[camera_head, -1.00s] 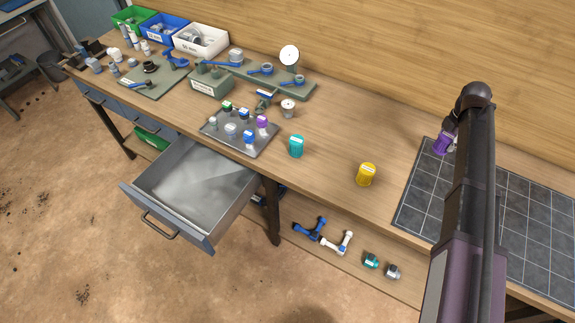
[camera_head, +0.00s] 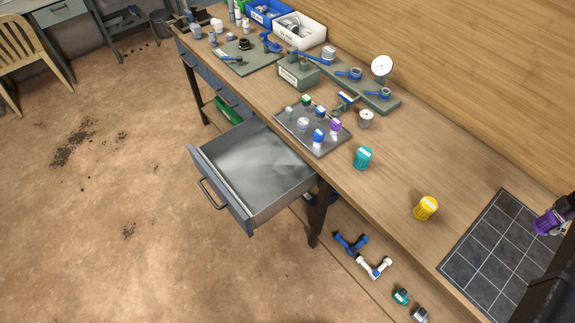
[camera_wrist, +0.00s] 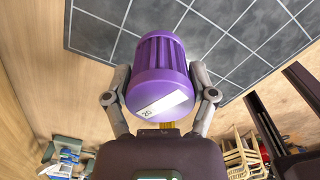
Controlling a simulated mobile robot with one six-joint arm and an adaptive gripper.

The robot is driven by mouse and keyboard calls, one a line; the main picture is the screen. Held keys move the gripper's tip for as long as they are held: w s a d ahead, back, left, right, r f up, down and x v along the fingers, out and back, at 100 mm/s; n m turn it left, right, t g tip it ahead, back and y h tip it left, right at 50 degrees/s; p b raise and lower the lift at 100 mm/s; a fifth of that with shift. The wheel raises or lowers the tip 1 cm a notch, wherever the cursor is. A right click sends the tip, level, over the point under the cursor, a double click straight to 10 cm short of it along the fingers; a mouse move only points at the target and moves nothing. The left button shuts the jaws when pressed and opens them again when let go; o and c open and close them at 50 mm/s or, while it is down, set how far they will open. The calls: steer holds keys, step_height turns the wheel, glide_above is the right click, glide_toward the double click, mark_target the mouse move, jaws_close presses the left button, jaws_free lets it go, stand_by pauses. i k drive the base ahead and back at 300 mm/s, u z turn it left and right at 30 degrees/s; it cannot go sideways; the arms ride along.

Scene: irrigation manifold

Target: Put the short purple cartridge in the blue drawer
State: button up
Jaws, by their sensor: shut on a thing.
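My gripper (camera_wrist: 160,76) is shut on the purple cartridge (camera_wrist: 158,52), a ribbed purple cylinder with a white label, its fingers on either side. In the head view the held purple cartridge (camera_head: 546,223) is at the right edge, near the dark tiled mat, and most of the gripper is cut off or hidden. The drawer (camera_head: 222,197) with a blue-grey front hangs pulled out under the bench, left of centre. Its visible floor (camera_head: 255,165) is bare. The cartridge is well to the right of the drawer.
A teal cartridge (camera_head: 363,158) and a yellow cartridge (camera_head: 425,208) stand on the bench between mat (camera_head: 492,255) and drawer. A grey tray (camera_head: 290,124) holds several small bottles. Pipe fittings (camera_head: 374,267) lie on the lower shelf. Floor left of the drawer is clear.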

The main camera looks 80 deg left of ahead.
mark_target(236, 161)
steer(key=z, duration=0.1)
steer(key=k, duration=2.35)
steer(key=u, duration=1.3)
